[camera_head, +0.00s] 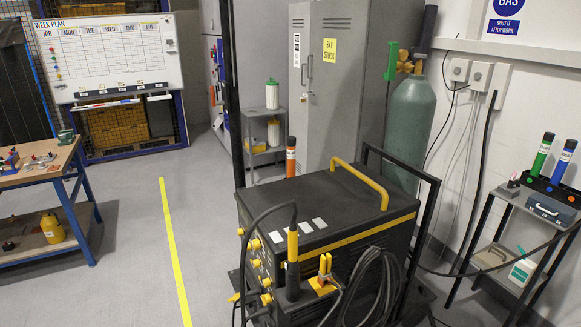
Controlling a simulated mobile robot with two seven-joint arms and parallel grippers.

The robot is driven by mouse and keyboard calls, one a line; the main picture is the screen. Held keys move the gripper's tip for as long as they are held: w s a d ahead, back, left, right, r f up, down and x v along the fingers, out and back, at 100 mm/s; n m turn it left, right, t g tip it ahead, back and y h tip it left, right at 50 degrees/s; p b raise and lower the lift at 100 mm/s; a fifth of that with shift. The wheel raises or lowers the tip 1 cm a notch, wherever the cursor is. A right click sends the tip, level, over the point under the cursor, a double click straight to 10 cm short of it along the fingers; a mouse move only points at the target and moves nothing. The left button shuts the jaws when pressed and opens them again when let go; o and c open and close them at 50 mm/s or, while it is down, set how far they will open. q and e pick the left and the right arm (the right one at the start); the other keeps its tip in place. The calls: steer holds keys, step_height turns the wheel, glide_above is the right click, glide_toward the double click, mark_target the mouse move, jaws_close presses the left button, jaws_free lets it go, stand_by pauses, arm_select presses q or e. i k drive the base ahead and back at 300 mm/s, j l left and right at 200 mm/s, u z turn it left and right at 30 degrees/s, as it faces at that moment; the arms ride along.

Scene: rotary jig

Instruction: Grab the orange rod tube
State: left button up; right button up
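The orange rod tube (291,160) with a black cap shows upright behind the black welding machine (340,228). Its lower part is hidden by the machine, so I cannot tell what it stands on. A green tube (541,155) and a blue tube (563,162), both with black caps, stand in a dark holder on the small rack at the right. Neither of my grippers is in view.
The welding machine with its yellow handle (365,187) and cables fills the centre front. A green gas cylinder (408,125) and grey cabinet (338,80) stand behind. A workbench (40,175) stands at left. Floor around the yellow line (171,245) is clear.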

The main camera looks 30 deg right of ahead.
mark_target(290, 140)
steer(key=i+j+u, duration=0.25)
steer(key=i, duration=0.9)
steer(key=i+u, duration=0.2)
steer(key=i, duration=1)
steer(key=i+u, duration=0.25)
steer(key=i, duration=0.9)
steer(key=i+z, duration=0.75)
steer(key=i+j+z, duration=0.2)
steer(key=i+z, duration=0.15)
steer(key=i, duration=0.15)
